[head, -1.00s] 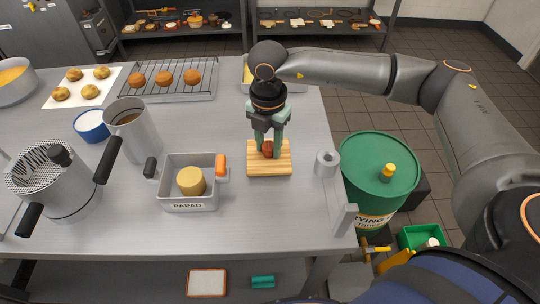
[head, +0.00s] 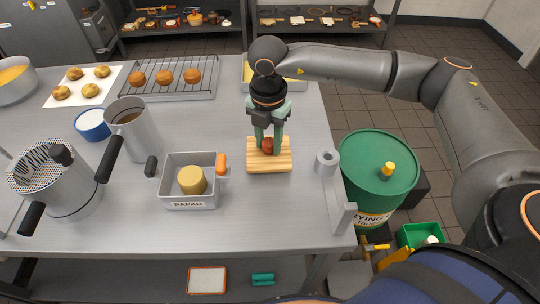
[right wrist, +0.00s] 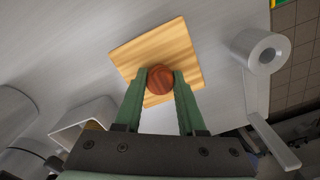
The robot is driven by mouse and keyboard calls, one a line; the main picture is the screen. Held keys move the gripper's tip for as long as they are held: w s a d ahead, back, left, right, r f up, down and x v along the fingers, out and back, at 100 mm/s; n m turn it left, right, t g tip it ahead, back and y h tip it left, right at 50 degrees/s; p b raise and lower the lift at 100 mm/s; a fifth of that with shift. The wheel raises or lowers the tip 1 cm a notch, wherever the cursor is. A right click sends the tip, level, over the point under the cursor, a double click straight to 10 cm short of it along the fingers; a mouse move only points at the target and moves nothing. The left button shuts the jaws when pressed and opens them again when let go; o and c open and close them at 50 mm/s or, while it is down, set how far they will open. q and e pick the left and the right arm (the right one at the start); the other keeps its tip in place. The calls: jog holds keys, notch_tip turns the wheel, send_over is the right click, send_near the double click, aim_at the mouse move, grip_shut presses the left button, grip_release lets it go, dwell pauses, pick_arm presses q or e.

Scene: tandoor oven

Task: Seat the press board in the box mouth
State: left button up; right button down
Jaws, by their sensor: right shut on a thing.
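The press board (head: 269,163) is a light striped wooden square with a round brown knob (head: 268,147) on top. It is over the steel table, right of the box. My right gripper (head: 268,142) points down and is shut on the knob; in the right wrist view the green fingers (right wrist: 160,85) lie either side of the knob, above the board (right wrist: 172,48). I cannot tell whether the board touches the table. The grey box (head: 188,204), labelled PAPAD, stands left of the board with its mouth open upward. A tan round block (head: 192,180) is inside it. My left gripper is not in view.
A jug (head: 134,128) and a perforated pot (head: 60,190) stand left. A grey clamp-like fixture (head: 326,163) is on the table's right edge, by a green drum (head: 380,165).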

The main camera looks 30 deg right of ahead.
aim_at(269, 141)
jog(key=shift+r, duration=0.15)
jog(key=shift+r+p, duration=1.25)
jog(key=shift+r, duration=0.65)
